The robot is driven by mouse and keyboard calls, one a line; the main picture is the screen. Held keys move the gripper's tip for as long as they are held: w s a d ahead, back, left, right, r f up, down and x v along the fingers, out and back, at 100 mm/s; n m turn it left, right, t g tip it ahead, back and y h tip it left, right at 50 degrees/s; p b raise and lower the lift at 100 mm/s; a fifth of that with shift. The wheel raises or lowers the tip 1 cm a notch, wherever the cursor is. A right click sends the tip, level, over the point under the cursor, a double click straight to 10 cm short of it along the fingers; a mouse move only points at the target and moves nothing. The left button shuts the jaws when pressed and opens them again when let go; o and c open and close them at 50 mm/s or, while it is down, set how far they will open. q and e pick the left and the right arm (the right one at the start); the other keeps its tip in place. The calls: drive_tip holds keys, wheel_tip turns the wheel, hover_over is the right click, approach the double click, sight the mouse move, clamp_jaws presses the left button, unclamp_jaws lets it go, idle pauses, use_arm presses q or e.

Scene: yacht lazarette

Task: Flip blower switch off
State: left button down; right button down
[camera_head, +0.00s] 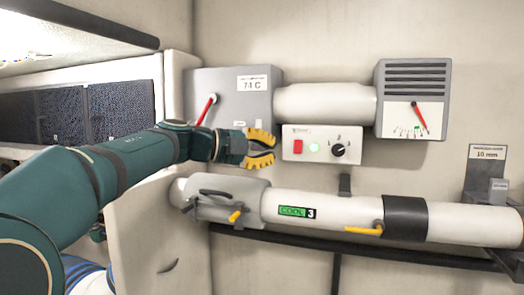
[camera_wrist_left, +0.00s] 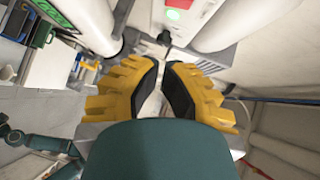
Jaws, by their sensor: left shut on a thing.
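The white control panel (camera_head: 322,130) on the wall carries a red switch (camera_head: 298,147), a green light (camera_head: 314,147) and a black knob (camera_head: 338,149). The red switch and lit green light (camera_wrist_left: 172,15) also show at the top of the left wrist view. My left gripper (camera_head: 268,149), with yellow fingers, is just left of the panel, pointing right. Its fingertips (camera_wrist_left: 165,64) are close together and hold something I cannot make out. I cannot tell whether they touch the panel. My right gripper is not in view.
A grey box (camera_head: 228,85) with a red lever (camera_head: 206,108) is behind my gripper. A white duct (camera_head: 325,102) leads to a vented grey box (camera_head: 414,80) with a gauge. Below runs a white pipe (camera_head: 345,210) with yellow handles. Wall right of the panel is clear.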

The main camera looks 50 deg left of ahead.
sight(307, 154)
use_arm(q)
drive_tip(key=shift+w+f, duration=0.3)
drive_tip(key=shift+w, duration=1.3)
drive_tip(key=shift+w+f, duration=0.3)
drive_tip(key=shift+w, duration=1.3)
drive_tip(key=shift+w+f, duration=0.3)
drive_tip(key=shift+w, duration=1.3)
drive_tip(key=m+t+b, duration=0.1)
drive_tip(key=b, duration=0.1)
drive_tip(key=w+f+m+t+b, duration=0.1)
drive_tip(key=b, duration=0.2)
drive_tip(key=shift+a+f+b, duration=0.25)
drive_tip(key=shift+a+b, duration=0.05)
drive_tip(key=shift+m+t+b, duration=0.3)
drive_tip(key=shift+b, duration=0.05)
drive_tip(key=shift+r, duration=0.2)
drive_tip(key=shift+w+a+p, duration=0.1)
drive_tip(key=shift+a+p, duration=0.05)
drive_tip(key=shift+p, duration=0.25)
